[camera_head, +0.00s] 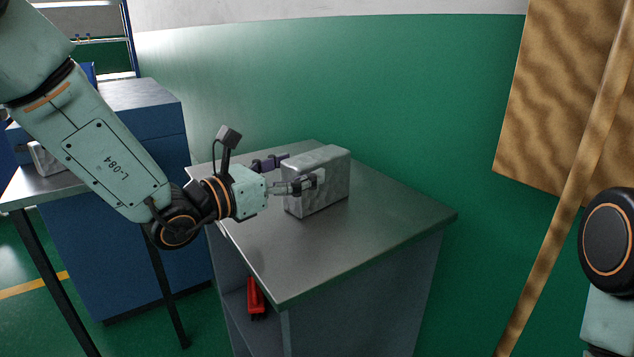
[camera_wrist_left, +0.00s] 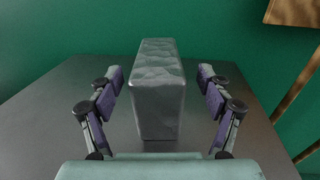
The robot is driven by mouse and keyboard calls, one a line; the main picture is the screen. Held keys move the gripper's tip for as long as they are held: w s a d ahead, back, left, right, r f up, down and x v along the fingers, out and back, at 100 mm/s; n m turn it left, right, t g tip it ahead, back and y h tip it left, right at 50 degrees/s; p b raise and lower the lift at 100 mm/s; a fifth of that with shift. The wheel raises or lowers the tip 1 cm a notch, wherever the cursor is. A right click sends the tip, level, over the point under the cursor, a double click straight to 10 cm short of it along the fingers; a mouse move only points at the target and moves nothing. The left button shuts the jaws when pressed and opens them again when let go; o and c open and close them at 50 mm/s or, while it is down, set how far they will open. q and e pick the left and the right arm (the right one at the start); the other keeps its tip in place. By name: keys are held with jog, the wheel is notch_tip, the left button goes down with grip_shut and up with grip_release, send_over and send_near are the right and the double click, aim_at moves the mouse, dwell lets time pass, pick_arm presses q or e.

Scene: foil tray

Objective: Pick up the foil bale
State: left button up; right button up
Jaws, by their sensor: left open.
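The foil bale (camera_head: 322,178) is a grey, crinkled block standing on the grey metal top of a cabinet. In the left wrist view the bale (camera_wrist_left: 158,95) stands upright between the two fingers, with a visible gap on each side. My left gripper (camera_head: 284,175) is open, with one finger on the near side of the bale and the other toward its far side. It also shows in the left wrist view (camera_wrist_left: 161,88). My right gripper is out of view; only part of my right arm shows at the right edge.
The cabinet top (camera_head: 385,215) is otherwise clear, with its edge at the right and front. A red object (camera_head: 256,296) lies on the shelf below. A blue cabinet (camera_head: 160,130) and another table stand at left. A green wall (camera_head: 430,110) is behind; a brown wooden panel (camera_head: 560,90) hangs at right.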

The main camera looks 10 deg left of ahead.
aim_at(317, 155)
pick_arm(q)
jog(key=shift+w+d, duration=0.35)
jog(key=shift+w, duration=0.05)
jog(key=b+x, duration=0.1)
jog(key=x, duration=0.2)
jog(key=shift+w+f, duration=0.1)
jog(key=shift+w, duration=0.15)
jog(key=shift+w+d+b, duration=0.2)
jog(key=shift+w+b, duration=0.1)
jog(key=shift+w, duration=0.05)
jog(key=shift+s, duration=0.1)
jog(key=c, duration=1.4)
